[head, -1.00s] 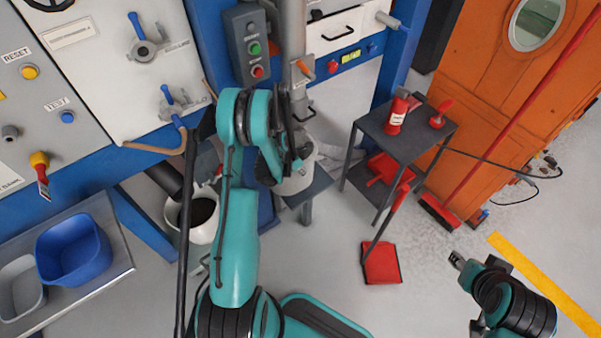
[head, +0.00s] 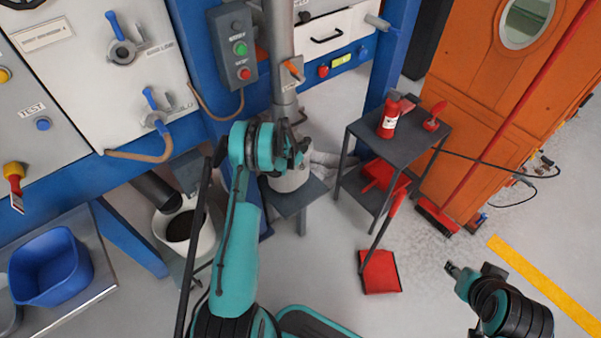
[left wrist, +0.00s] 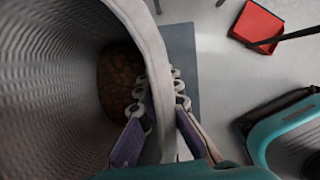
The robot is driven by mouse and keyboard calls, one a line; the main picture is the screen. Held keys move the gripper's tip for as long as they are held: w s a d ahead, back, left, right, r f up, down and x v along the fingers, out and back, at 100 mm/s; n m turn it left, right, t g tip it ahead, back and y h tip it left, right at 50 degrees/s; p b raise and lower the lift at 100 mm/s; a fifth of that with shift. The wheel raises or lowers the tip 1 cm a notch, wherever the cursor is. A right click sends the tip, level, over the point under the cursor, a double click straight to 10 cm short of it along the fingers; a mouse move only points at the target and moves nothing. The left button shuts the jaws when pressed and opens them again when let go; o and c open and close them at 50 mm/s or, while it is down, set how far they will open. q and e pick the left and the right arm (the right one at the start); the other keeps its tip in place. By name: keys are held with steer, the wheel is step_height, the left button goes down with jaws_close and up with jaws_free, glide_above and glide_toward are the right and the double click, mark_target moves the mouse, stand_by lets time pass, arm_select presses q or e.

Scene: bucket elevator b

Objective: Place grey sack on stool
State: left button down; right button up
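The grey sack (head: 289,181) is under the vertical spout pipe, at or just above the grey stool (head: 288,201) in the head view. I cannot tell whether its base touches the stool. In the left wrist view the sack (left wrist: 50,80) is open-topped and woven, with brown material at its bottom. My left gripper (head: 298,155) is at its rim. In the left wrist view its fingers (left wrist: 160,92) straddle the rim, one inside and one outside, and appear closed on it. My right gripper (head: 452,268) is at lower right, away from everything; its fingers are too small to judge.
A red dustpan (head: 381,272) lies on the floor. A white bucket (head: 190,232) stands left, near a metal bench with a blue tub (head: 50,268).

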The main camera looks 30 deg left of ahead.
mark_target(303, 173)
arm_select(q)
step_height(303, 173, down, 3)
steer(key=shift+f+b, duration=0.15)
steer(key=shift+b, duration=0.45)
steer(key=c, duration=1.7)
jaws_free()
steer(key=p+v, duration=0.4)
steer(key=v, duration=0.8)
steer(key=shift+s, duration=0.1)
